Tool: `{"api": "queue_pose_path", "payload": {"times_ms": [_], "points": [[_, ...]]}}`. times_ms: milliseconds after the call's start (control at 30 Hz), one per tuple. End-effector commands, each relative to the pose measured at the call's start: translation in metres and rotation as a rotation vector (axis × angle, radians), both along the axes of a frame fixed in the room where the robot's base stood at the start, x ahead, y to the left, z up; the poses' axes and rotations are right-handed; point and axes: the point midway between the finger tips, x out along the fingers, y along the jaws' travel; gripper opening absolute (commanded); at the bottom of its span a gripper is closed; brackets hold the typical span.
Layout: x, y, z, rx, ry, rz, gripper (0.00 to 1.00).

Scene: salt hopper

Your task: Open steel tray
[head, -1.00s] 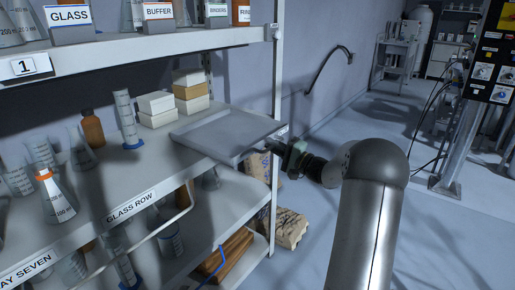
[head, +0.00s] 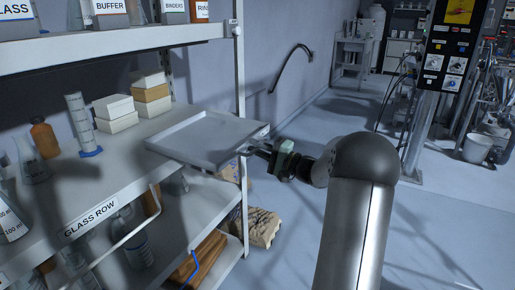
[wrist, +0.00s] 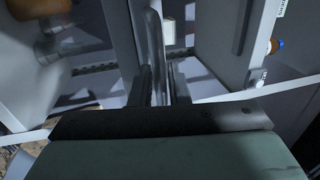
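The steel tray (head: 205,138) is a shallow, empty grey tray with a low rim. In the head view it lies flat at the right end of the middle shelf, with its right part past the shelf's edge. My gripper (head: 262,144) is at the tray's right side. In the wrist view my gripper's two dark fingers (wrist: 160,85) stand on both sides of the tray's thin metal edge (wrist: 154,50) and appear shut on it. The fingertips are partly hidden in the head view.
White boxes (head: 115,112), a graduated cylinder (head: 80,122) and a brown bottle (head: 44,138) stand left of the tray. A shelf post (head: 240,70) rises just behind it. A sack (head: 258,226) lies below on the floor. The floor to the right is largely clear.

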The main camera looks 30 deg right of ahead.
Motion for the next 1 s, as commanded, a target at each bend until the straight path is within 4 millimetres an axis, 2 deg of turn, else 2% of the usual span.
{"api": "queue_pose_path", "payload": {"times_ms": [167, 267, 367, 800, 1000], "points": [[-0.002, -0.002, 0.000, 0.000, 0.000, -0.001, 0.15], [-0.010, -0.007, -0.002, -0.001, 0.001, -0.003, 0.15], [-0.025, -0.016, -0.005, 0.000, 0.001, -0.003, 0.15], [-0.114, -0.069, -0.025, 0.001, 0.001, -0.004, 0.15], [-0.139, -0.083, -0.030, 0.000, 0.000, -0.002, 0.15]]}}
